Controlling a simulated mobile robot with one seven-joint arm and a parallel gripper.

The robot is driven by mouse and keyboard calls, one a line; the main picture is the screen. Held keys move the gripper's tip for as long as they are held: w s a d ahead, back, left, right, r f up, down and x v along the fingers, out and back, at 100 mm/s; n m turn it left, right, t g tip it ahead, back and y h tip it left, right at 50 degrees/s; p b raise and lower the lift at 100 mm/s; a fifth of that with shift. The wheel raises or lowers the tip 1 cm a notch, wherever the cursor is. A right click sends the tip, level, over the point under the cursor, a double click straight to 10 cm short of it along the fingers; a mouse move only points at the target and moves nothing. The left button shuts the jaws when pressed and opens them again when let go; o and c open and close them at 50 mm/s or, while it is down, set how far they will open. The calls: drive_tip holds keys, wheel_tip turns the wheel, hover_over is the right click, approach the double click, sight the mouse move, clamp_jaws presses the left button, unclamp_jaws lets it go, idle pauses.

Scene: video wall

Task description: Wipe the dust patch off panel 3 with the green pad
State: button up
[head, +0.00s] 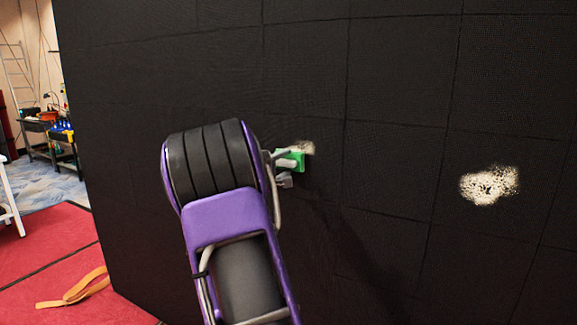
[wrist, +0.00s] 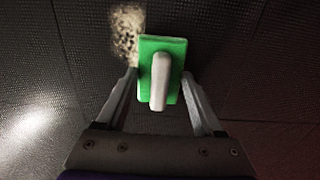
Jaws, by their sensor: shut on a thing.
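The green pad (head: 298,160) has a pale grey handle and is held by my gripper (head: 283,167) close to the black wall. In the wrist view my gripper (wrist: 160,95) has one finger on each side of the green pad (wrist: 173,52) and its handle. In the wrist view this dust patch (wrist: 126,32) lies at the pad's upper left edge. I see no panel numbers. Whether the pad touches the wall is hard to tell.
The black video wall (head: 400,80) is split into panels by thin seams. Red mats (head: 45,245) with an orange strap (head: 75,290) lie at the lower left. A ladder (head: 18,80) and a workbench (head: 45,127) stand at the far left.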

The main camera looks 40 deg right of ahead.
sight(278, 149)
drive_tip(key=shift+w+a+r+p, duration=0.35)
drive_tip(key=shift+w+r, duration=0.45)
drive_tip(key=shift+w, duration=0.1)
drive_tip(key=shift+w+a+r+p, duration=0.35)
drive_tip(key=shift+w+r, duration=0.4)
drive_tip(key=shift+w, duration=0.15)
drive_tip(key=shift+s+d+f+b, duration=0.15)
drive_tip(key=shift+s+d+b, duration=0.05)
drive_tip(key=shift+s+b, duration=0.3)
drive_tip(key=shift+s+d, duration=0.3)
drive_tip(key=shift+s, duration=0.4)
drive_tip(key=shift+s+d, duration=0.6)
drive_tip(key=shift+s, duration=0.85)
drive_tip(key=shift+s+d, duration=0.55)
drive_tip(key=shift+s, duration=0.95)
drive_tip(key=shift+s+d, duration=0.6)
drive_tip(key=shift+s, duration=0.85)
drive_tip(key=shift+w+a, duration=0.55)
drive_tip(key=shift+w, duration=0.7)
drive_tip(key=shift+w+a, duration=0.5)
drive_tip(key=shift+w, duration=0.75)
drive_tip(key=shift+w+a, duration=0.55)
drive_tip(key=shift+w, duration=0.7)
drive_tip(key=shift+w+a, duration=0.25)
drive_tip(key=shift+w, duration=0.35)
drive_tip(key=shift+w+a, duration=0.2)
drive_tip(key=shift+w, duration=0.45)
drive_tip(key=shift+w+a, duration=0.25)
drive_tip(key=shift+w, duration=0.35)
